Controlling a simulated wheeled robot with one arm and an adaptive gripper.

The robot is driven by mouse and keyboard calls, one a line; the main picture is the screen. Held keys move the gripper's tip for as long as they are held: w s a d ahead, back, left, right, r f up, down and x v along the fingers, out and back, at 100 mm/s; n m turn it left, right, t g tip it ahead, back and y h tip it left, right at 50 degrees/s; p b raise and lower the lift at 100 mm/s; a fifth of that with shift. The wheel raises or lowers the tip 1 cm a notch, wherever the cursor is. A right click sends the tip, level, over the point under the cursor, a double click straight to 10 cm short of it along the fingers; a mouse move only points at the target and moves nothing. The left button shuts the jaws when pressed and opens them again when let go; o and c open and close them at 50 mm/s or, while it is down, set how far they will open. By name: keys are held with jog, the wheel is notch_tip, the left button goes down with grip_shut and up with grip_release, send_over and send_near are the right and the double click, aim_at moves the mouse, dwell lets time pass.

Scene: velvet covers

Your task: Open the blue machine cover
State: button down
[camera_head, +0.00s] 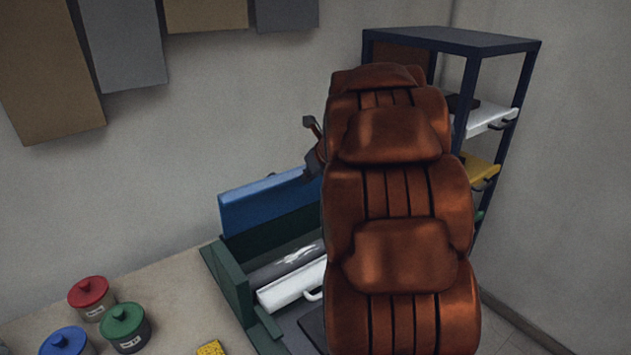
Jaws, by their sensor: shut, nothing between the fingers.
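The blue machine cover (268,200) stands raised along the back of the green machine (235,280), at centre left. The machine's inside shows in front of it, with a grey roller (285,262) and a white part with a handle (292,287). My orange-brown arm hides the right part of the machine and the cover's right end. My gripper (312,128) shows only in part, as a dark piece past the arm's left edge, above the cover's right end. It is shut and holds nothing that I can see. I cannot tell whether it touches the cover.
Red-lidded (89,297), green-lidded (124,326) and blue-lidded (66,343) jars stand on the bench (175,300) at left, near a yellow item (211,348). A dark shelf rack (500,95) stands behind my arm at right. Panels (120,45) hang on the wall.

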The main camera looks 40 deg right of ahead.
aim_at(298, 170)
jog(key=shift+w+d+r, duration=0.1)
jog(key=shift+w+r, duration=0.2)
jog(key=shift+w, duration=0.5)
jog(key=shift+w+d+r, duration=0.1)
jog(key=shift+w+r, duration=0.2)
jog(key=shift+w, duration=0.5)
jog(key=shift+w+r, duration=0.3)
jog(key=shift+w, duration=0.5)
jog(key=shift+r, duration=0.1)
jog(key=w+r, duration=0.4)
jog(key=r, duration=0.4)
jog(key=shift+w+d+r, duration=0.25)
jog(key=shift+r, duration=0.1)
